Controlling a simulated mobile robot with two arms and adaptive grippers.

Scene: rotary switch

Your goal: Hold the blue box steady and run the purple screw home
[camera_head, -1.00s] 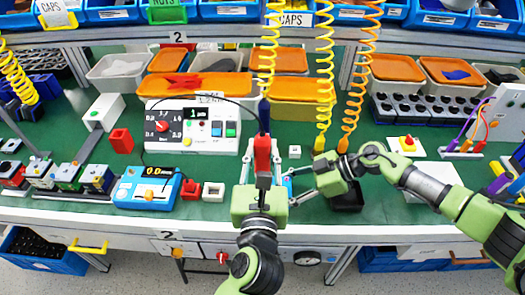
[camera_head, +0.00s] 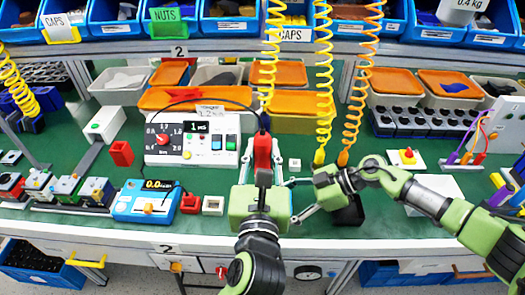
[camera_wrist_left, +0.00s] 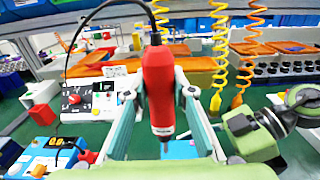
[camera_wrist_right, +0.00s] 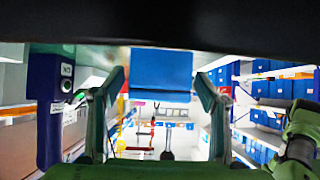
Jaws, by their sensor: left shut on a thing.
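My left gripper (camera_wrist_left: 158,95) is shut on a red power screwdriver (camera_wrist_left: 158,85), upright with its dark bit pointing down. The screwdriver also shows in the head view (camera_head: 262,150). In the left wrist view a blue surface, probably the blue box (camera_wrist_left: 182,151), lies below the bit. In the right wrist view the blue box (camera_wrist_right: 161,72) sits between the spread fingers of my right gripper (camera_wrist_right: 160,92). I cannot tell whether the fingers touch its sides. The left gripper hides the box in the head view. I cannot make out the purple screw.
A white control panel (camera_head: 190,140) and a blue meter (camera_head: 143,203) stand to the left. A black tray (camera_head: 349,212) is just behind my right gripper. Yellow coiled cords (camera_head: 323,90) hang behind both grippers. Bins line the back of the green table.

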